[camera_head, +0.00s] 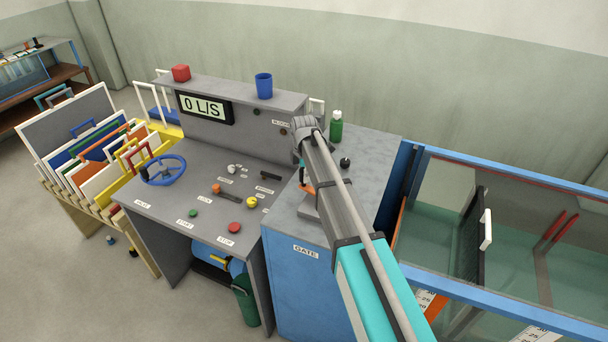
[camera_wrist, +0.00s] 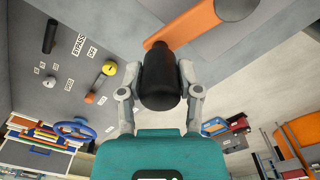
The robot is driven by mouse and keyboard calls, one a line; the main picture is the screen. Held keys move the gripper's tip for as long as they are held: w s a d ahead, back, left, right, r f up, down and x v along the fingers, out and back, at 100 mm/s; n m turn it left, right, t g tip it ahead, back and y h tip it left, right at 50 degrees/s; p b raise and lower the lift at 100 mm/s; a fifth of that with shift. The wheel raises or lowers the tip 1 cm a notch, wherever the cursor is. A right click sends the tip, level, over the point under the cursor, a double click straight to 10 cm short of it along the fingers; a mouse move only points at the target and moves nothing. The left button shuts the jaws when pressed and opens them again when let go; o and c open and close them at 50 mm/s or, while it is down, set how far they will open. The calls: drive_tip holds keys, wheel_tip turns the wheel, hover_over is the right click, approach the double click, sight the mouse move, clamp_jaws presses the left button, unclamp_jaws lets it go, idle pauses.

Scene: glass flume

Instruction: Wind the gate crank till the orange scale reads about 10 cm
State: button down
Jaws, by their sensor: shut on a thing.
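The orange gate crank (camera_head: 309,188) sits on the grey top of the blue GATE cabinet (camera_head: 310,285), mostly behind my arm. In the wrist view, the orange crank arm (camera_wrist: 190,22) carries a black handle (camera_wrist: 160,88). My gripper (camera_wrist: 161,72) is shut on this handle, a finger on each side. In the head view only a small teal part of my gripper (camera_head: 302,168) shows. A white scale with an orange strip (camera_head: 430,303) is at the flume's near left end, partly covered by my arm; its reading is too small to tell.
A green bottle (camera_head: 336,126) and a black knob (camera_head: 345,162) are close behind the crank. The glass flume (camera_head: 520,240) is right.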

drive_tip(key=shift+s+a, duration=0.1)
drive_tip(key=shift+s, duration=0.1)
drive_tip(key=shift+c, duration=1.5)
unclamp_jaws()
drive_tip(key=shift+w, duration=0.1)
